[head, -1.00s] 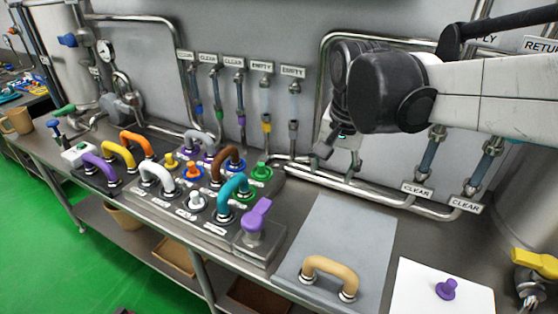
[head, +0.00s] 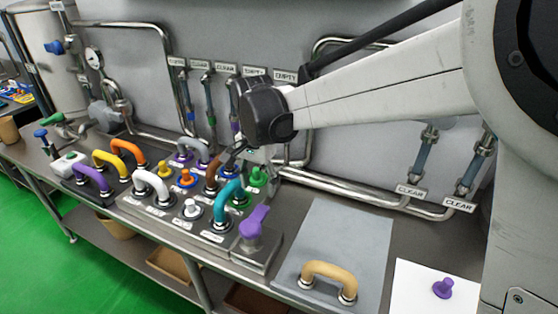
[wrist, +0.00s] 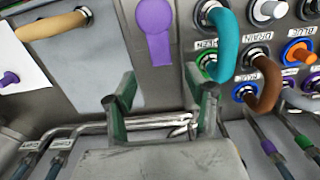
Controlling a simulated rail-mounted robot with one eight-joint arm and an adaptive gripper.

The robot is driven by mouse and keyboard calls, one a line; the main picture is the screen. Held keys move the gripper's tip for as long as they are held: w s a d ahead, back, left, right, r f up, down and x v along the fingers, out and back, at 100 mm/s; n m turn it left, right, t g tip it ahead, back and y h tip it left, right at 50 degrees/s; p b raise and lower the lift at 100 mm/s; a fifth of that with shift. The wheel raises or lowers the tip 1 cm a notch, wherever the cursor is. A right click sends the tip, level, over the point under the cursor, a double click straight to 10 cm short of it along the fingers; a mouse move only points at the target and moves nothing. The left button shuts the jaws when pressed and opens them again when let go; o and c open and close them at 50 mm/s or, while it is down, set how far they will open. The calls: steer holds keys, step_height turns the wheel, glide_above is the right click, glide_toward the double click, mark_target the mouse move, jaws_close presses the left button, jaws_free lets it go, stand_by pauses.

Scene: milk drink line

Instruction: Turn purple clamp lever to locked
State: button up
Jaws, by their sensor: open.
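The purple clamp lever (head: 256,220) sits on a metal block at the right front end of the fixture panel. In the wrist view the lever (wrist: 155,28) shows at the top centre, its round end above and its narrower part pointing down the picture. My gripper (wrist: 165,88) is open and empty, its two green-edged fingers spread below the lever in that picture, apart from it. In the head view my gripper (head: 242,152) hangs over the back of the panel, behind the lever, partly hidden by my wrist. No lock marking is readable.
The teal hose handle (head: 228,198) stands close left of the lever, with a brown hose (wrist: 266,84) beyond it. A grey mat (head: 348,240) with a tan handle (head: 328,278) lies to the right. A purple plug (head: 443,288) rests on a white sheet. Pipes run along the wall.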

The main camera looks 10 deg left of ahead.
mark_target(260, 211)
step_height(260, 211, down, 9)
steer(key=shift+f, duration=0.2)
stand_by(0.3)
jaws_close()
